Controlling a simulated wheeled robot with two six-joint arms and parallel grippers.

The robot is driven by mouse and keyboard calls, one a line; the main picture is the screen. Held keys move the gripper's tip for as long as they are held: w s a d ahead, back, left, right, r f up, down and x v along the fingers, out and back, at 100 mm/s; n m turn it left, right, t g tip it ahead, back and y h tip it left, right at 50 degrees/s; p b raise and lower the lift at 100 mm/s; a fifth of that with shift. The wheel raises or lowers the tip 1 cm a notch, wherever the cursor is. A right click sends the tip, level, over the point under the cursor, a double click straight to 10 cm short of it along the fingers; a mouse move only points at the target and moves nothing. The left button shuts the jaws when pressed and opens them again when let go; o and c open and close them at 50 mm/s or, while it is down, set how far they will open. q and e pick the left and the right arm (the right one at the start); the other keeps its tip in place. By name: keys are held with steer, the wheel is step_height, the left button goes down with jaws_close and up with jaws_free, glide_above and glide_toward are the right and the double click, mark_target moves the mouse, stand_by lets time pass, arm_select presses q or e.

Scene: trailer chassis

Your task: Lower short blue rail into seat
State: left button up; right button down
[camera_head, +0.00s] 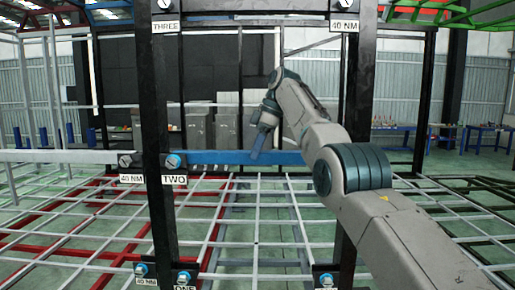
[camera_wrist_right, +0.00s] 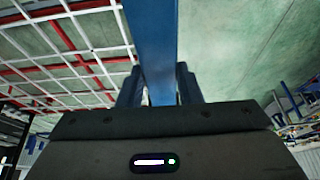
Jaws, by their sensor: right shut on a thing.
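The short blue rail (camera_head: 215,157) lies level across the head view, between the two dark front posts. Its left end appears beside the blue-headed bolt (camera_head: 173,161) above the label TWO; I cannot tell whether it touches the bracket there. Its right end is hidden behind my right arm. My right gripper (camera_head: 257,143) comes down tilted onto the rail near its middle and is shut on it. In the right wrist view the rail (camera_wrist_right: 151,45) passes between the two dark fingers, which are largely hidden by the palm. My left gripper is not in view.
Dark posts stand at left (camera_head: 155,110) and right (camera_head: 358,90). A light rail (camera_head: 60,156) with a 40 NM label reaches the left post. Low grey and red frame bars (camera_head: 110,225) cover the floor. Blue workbenches (camera_head: 480,130) stand far back right.

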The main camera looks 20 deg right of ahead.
steer(key=shift+s+d, duration=0.1)
steer(key=shift+d, duration=0.05)
steer(key=shift+f, duration=0.15)
steer(key=c, duration=0.9)
jaws_free()
steer(key=shift+c, duration=0.2)
steer(key=shift+s, duration=0.1)
